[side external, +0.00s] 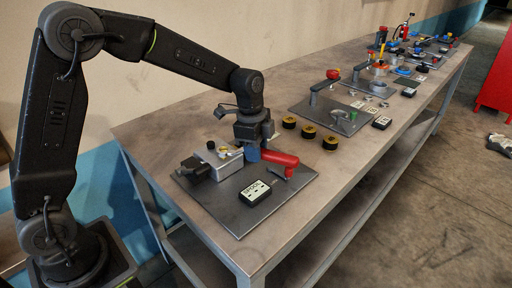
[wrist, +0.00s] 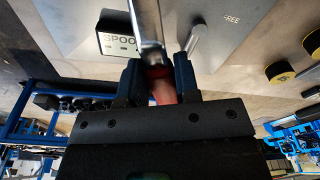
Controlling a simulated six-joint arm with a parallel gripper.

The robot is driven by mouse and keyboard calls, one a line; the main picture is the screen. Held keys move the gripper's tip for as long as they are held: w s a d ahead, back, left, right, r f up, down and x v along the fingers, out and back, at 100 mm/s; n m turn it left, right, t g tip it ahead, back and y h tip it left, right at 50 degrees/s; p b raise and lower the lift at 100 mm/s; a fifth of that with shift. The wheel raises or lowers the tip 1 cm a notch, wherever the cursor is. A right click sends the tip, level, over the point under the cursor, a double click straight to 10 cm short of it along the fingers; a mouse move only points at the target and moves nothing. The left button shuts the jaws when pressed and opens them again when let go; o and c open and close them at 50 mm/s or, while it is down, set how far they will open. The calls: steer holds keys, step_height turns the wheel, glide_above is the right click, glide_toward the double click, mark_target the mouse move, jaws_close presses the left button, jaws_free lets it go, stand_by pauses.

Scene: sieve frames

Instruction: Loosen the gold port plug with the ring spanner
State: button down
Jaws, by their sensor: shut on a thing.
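The ring spanner has a red handle (side external: 281,158) and a bright metal shank (wrist: 147,20). My gripper (wrist: 158,82) is shut on the red handle close to where the shank begins. In the side view my gripper (side external: 254,152) is low over the dark grey plate, just right of a grey metal block (side external: 215,165). The handle sticks out to the right of the jaws. A small gold port plug (side external: 222,153) shows on the block, close to my wrist. The shank runs out of the wrist view, so I cannot tell whether the ring is around the plug.
A black box labelled SPOOL (side external: 255,191) lies on the grey plate (side external: 238,224) in front of the gripper. Several black and yellow rollers (side external: 308,131) stand to the right. Another plate with a red-knobbed lever (side external: 333,74) is further back. Bare bench lies to the right front.

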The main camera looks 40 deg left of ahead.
steer(key=shift+f, duration=0.45)
steer(key=c, duration=1.3)
jaws_free()
steer(key=shift+c, duration=0.2)
jaws_close()
